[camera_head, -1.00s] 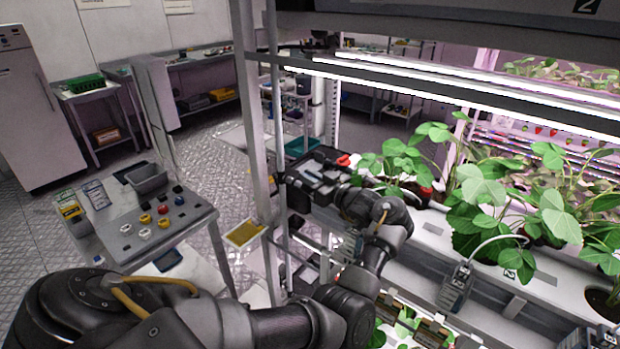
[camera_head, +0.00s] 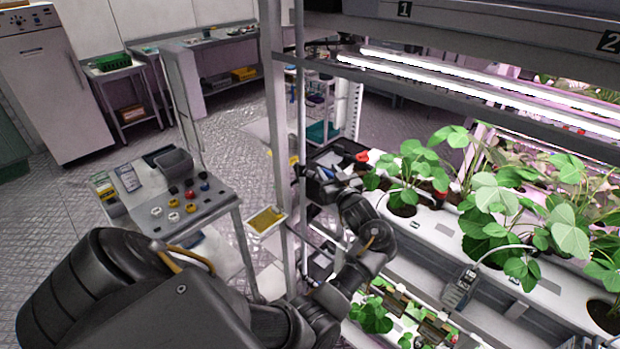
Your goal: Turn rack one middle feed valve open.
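My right gripper is not in view.
Rack posts (camera_head: 278,120) stand close to my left wrist. A side table (camera_head: 205,212) with coloured knobs and a grey bin is at the left. Open floor (camera_head: 240,130) lies behind it.

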